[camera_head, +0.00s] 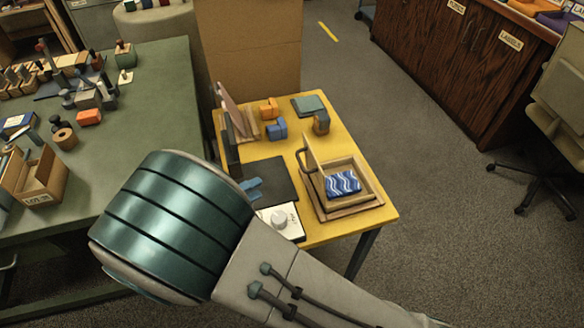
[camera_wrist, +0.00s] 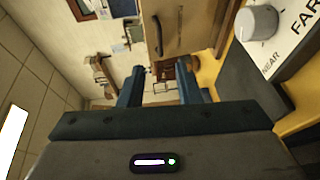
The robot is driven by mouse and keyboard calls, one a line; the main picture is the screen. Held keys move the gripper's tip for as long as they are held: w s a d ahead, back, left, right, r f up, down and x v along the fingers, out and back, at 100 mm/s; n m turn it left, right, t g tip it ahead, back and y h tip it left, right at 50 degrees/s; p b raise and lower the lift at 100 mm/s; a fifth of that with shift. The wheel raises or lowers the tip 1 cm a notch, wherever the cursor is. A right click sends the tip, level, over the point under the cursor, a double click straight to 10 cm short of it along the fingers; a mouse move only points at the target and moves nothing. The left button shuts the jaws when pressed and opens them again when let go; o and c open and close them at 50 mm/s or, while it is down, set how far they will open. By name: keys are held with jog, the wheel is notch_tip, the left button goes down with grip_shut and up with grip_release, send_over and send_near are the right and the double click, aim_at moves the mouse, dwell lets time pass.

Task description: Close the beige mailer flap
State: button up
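The beige mailer (camera_head: 371,183) is a shallow open box at the right of the yellow table, with a blue-and-white wavy-patterned item (camera_head: 342,184) inside. Its flap (camera_head: 314,160) stands up along the box's left side and carries a dark handle (camera_head: 302,160). In the wrist view the flap (camera_wrist: 192,28) rises beyond the fingers, with its handle (camera_wrist: 157,35) showing. My gripper (camera_head: 252,188) is left of the mailer, over the dark pad, apart from the flap. In the wrist view my gripper (camera_wrist: 158,72) has its two blue fingers spread with nothing between them.
A white card with a knob (camera_head: 281,219), marked NEAR and FAR, lies by my gripper. The dark pad (camera_head: 272,175) is beside the mailer. Behind stand another upright panel (camera_head: 228,108), orange and blue blocks (camera_head: 276,129) and a green flat item (camera_head: 308,105). A cluttered green table is left.

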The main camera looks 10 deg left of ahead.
aim_at(308, 173)
jog(key=w+d+f+t+p, duration=0.1)
jog(key=w+d, duration=0.6)
jog(key=w, duration=0.3)
jog(key=shift+w+f, duration=0.2)
jog(key=shift+c, duration=0.3)
jog(key=shift+a, duration=0.1)
grip_shut()
